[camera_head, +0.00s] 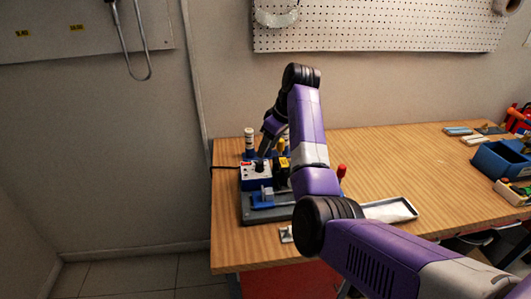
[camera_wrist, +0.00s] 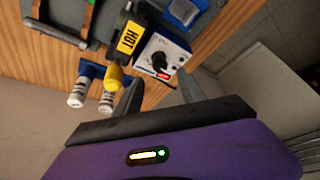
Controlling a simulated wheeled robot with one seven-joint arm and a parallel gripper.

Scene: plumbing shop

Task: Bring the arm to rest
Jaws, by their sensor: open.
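My purple and black arm reaches over the wooden bench toward a small work station. My gripper (camera_wrist: 159,88) shows in the wrist view with its two dark fingers spread and nothing between them. In the head view my gripper (camera_head: 270,138) is above the back of the station and partly hidden by the arm. A white control box (camera_wrist: 162,57) with a black knob is close to the fingers; it also shows in the head view (camera_head: 256,170). Beside it is a black tool with a yellow HOT label (camera_wrist: 128,39).
The station's grey base (camera_head: 262,215) is near the bench's left end. White-capped bottles (camera_wrist: 78,92) stand at its back. A shallow tray (camera_head: 392,210) lies right of the arm. Blue bins (camera_head: 497,160) are at the far right. The bench (camera_head: 375,150) is clear between.

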